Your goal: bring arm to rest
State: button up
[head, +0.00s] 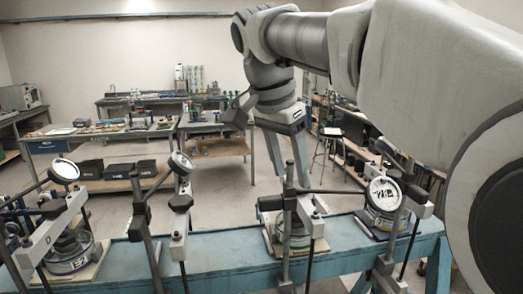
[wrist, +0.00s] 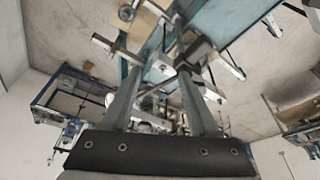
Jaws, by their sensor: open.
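My gripper (head: 289,182) hangs fingers-down from my raised arm in the middle of the head view. Its two long grey fingers are apart with nothing between them; their tips are partly hidden behind a lever frame (head: 290,215). In the wrist view my gripper (wrist: 160,74) also shows open, with bench and frames beyond it. The lever frame has a metal post, a tilted rod and a dark clamp. I cannot tell whether the fingers touch it. More lever frames stand at the left (head: 55,232) and at the right (head: 392,235).
The frames stand along a narrow blue bench (head: 225,252). Labelled jars (head: 70,262) and round white discs (head: 384,194) belong with them. Worktables with tools (head: 100,128), a stool (head: 330,150) and shelves stand behind. Open floor (head: 225,190) lies between.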

jog(key=s+d+f+n+t+y+b, duration=0.1)
jog(key=s+d+f+n, duration=0.3)
jog(key=s+f, duration=0.4)
jog(key=s+d+f+n+t+y+b, duration=0.1)
jog(key=s+d+f+n+t+b, duration=0.1)
jog(key=s+d+f+n, duration=0.3)
jog(key=s+f, duration=0.4)
jog(key=f, duration=0.1)
jog(key=shift+s+f+n+t+y, duration=0.25)
jog(key=shift+f+n+t+y, duration=0.05)
jog(key=shift+f+n, duration=0.1)
jog(key=shift+d, duration=0.1)
dwell(2.2)
